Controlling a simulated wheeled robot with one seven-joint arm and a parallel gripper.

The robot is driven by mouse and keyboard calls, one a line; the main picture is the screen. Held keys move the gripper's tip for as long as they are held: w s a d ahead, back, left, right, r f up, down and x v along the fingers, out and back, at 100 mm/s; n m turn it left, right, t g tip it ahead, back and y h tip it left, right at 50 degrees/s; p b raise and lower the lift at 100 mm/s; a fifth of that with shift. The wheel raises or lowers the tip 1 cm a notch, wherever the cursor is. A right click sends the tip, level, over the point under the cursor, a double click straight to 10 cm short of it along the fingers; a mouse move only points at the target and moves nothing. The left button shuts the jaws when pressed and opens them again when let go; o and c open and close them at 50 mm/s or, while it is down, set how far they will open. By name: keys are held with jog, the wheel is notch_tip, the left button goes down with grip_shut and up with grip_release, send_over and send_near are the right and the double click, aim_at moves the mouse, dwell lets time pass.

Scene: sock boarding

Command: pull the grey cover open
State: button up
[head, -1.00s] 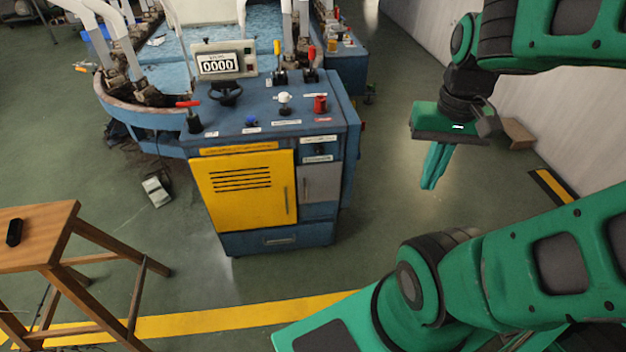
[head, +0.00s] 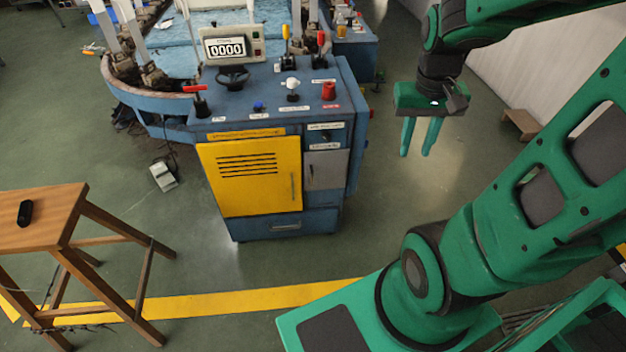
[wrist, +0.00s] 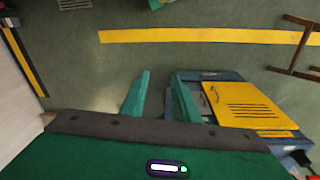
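The grey cover (head: 325,170) is a small flat door on the front of the blue control cabinet (head: 270,222), just right of the yellow door (head: 250,175). It looks shut, with a thin handle near its left edge. My gripper (head: 416,154) hangs in the air to the right of the cabinet, apart from it, fingers down. Its two green fingers are spread with nothing between them. In the wrist view, the open gripper (wrist: 160,77) has the cabinet beyond its right finger. That finger hides part of the cabinet front, and the grey cover is hard to make out there.
The cabinet top carries levers, knobs and a counter (head: 225,48) reading 0000. A wooden stool (head: 45,215) stands at left and a small pedal (head: 162,177) lies on the floor. A pale wall (head: 500,70) bounds the right. The floor before the cabinet is clear.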

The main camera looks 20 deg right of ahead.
jog(key=w+f+n, duration=0.1)
jog(key=w+f, duration=0.4)
jog(key=w, duration=0.4)
jog(key=n+t, duration=0.3)
jog(key=t, duration=0.1)
send_over(312, 184)
jog(key=s, duration=0.4)
notch_tip(312, 184, down, 25)
jog(key=shift+y, duration=0.4)
jog(key=x, duration=1.1)
jog(key=shift+w+f, duration=0.1)
jog(key=shift+w, duration=0.1)
grip_shut()
